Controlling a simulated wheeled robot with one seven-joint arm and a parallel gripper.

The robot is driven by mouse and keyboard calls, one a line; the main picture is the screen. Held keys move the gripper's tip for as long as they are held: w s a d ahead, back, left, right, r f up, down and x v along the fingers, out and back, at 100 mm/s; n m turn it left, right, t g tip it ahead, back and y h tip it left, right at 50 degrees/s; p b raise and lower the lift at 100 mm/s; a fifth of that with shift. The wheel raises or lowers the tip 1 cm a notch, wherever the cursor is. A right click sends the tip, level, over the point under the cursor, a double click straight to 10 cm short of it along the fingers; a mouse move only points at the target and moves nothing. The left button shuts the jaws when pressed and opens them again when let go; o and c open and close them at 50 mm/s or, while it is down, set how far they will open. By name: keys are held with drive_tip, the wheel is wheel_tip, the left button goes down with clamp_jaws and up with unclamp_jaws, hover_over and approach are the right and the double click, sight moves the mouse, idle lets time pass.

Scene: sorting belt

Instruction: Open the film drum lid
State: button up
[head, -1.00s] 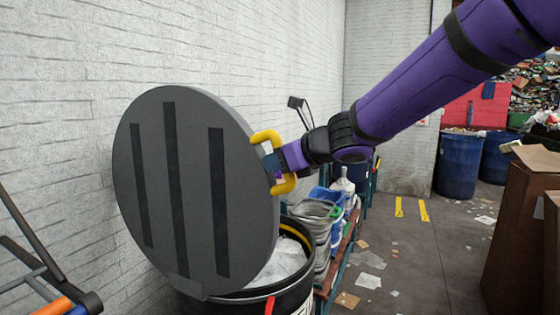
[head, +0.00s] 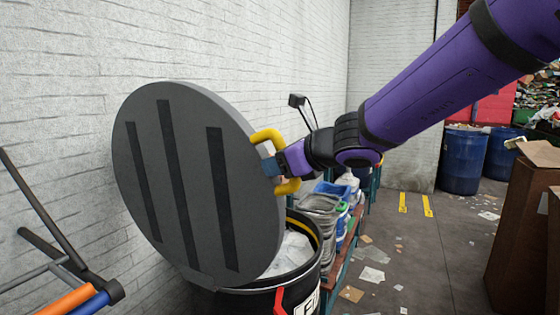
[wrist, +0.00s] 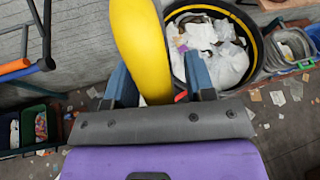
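The film drum lid (head: 190,185) is a round dark grey disc with black strips. It stands raised, tilted toward the wall, with its lower edge at the back of the drum. The black film drum (head: 300,283) shows its open mouth, with a yellow inner rim and clear film inside; it also shows in the wrist view (wrist: 257,45). The lid's yellow handle (head: 265,136) is on its right edge. My gripper (head: 275,165) is at this handle. In the wrist view, the handle (wrist: 142,45) passes between my fingers (wrist: 158,80), with a gap by the right finger.
A rack (head: 345,262) with grey, blue and white containers stands behind the drum. A white brick wall (head: 240,50) is close on the left. A frame with orange and blue bars (head: 65,300) is at lower left. The scrap-littered floor (head: 420,255) at right is mostly open.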

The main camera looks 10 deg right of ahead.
drive_tip(key=shift+r, duration=0.1)
drive_tip(key=v, duration=1)
drive_tip(key=shift+s+d, duration=0.3)
drive_tip(key=s+d+f+n+g+h, duration=0.2)
drive_tip(key=s+d+f+n+h, duration=0.2)
drive_tip(key=s+n, duration=0.5)
drive_tip(key=s+d+f+n+g+h, duration=0.3)
drive_tip(key=s+d+n, duration=0.6)
drive_tip(key=n, duration=0.8)
drive_tip(key=shift+s+d+f+g+h, duration=0.2)
drive_tip(key=shift+f+g+h, duration=0.1)
drive_tip(key=shift+f+h, duration=0.4)
